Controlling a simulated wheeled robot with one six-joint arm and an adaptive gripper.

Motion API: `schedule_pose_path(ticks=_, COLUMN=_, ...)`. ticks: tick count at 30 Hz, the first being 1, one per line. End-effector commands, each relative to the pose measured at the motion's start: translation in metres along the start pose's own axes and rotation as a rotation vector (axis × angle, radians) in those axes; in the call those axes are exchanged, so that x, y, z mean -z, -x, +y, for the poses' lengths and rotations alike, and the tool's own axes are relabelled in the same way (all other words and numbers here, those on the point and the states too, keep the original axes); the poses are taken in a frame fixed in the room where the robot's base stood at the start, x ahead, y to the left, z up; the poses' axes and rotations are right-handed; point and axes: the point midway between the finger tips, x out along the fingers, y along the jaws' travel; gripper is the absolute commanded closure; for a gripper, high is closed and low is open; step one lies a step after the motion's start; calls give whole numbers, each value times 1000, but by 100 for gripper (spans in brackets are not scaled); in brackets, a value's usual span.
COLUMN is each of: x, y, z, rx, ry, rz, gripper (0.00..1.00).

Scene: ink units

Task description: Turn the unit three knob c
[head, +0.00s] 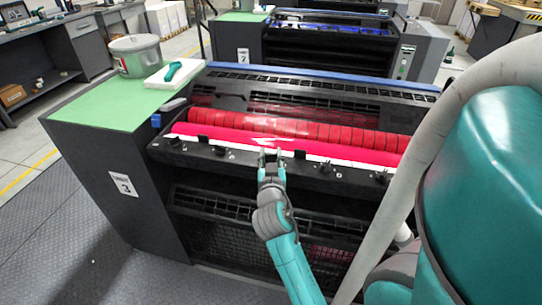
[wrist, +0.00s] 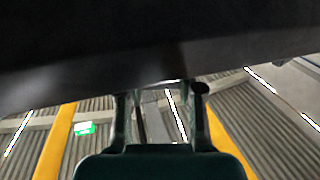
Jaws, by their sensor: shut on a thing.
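Unit three (head: 124,184) has a "3" label on its grey side and a red roller (head: 215,137) along its front. A dark front rail below the roller carries a row of small black knobs, such as one at the left (head: 220,151) and one at the right (head: 380,178). My gripper (head: 269,154) is at the middle of this rail, shut on the knob there, third from the left. The jaws mostly hide that knob, and no letter is readable. In the wrist view, the fingers (wrist: 160,95) reach up to a dark surface that hides the knob.
A bucket (head: 135,55) and a teal tool (head: 173,71) on a white pad stand on the unit's green top (head: 110,98). Unit 7 (head: 243,54) stands behind. The floor left of unit three is clear.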

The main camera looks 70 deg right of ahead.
Motion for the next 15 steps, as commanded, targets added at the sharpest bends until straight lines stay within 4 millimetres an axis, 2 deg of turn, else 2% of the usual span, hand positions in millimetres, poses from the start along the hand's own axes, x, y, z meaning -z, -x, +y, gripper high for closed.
schedule_pose_path(ticks=12, x=-2, y=0, z=-1, rx=-13, ry=-1, rz=-2, gripper=98)
schedule_pose_path(ticks=13, x=-2, y=0, z=-1, rx=-13, ry=-1, rz=-2, gripper=56)
schedule_pose_path(ticks=15, x=-2, y=0, z=-1, rx=-13, ry=-1, rz=-1, gripper=39)
